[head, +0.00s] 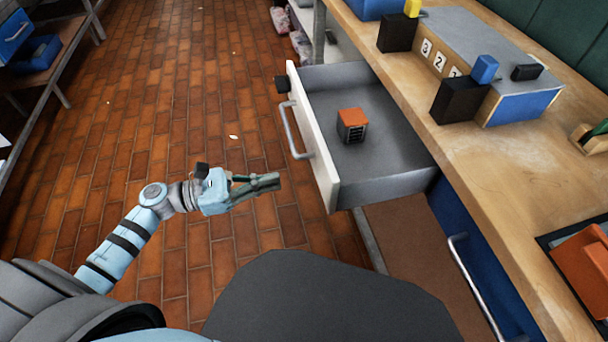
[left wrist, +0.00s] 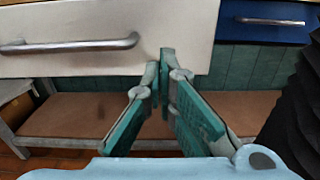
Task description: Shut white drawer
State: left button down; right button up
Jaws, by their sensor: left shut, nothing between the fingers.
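The white drawer (head: 318,150) is pulled out from the wooden workbench, with a grey inside and a metal bar handle (head: 291,130) on its front. A small orange and black block (head: 352,126) sits in it. My left gripper (head: 278,181) is shut and empty, pointing at the drawer front from the left, near the handle's lower end. In the left wrist view the white front (left wrist: 110,25) and its handle (left wrist: 70,46) lie ahead, the handle left of the fingertips (left wrist: 166,58). Whether the fingertips touch the front is unclear. My right gripper is not in view.
A blue drawer (head: 450,230) with a metal handle sits beside the white one. The workbench top (head: 480,160) carries dark boxes, a grey and blue box (head: 520,105) and an orange item (head: 585,265). The brick floor (head: 200,100) left of the drawer is clear.

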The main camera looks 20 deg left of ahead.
aim_at(319, 171)
pick_arm(q)
jog(key=x, duration=0.8)
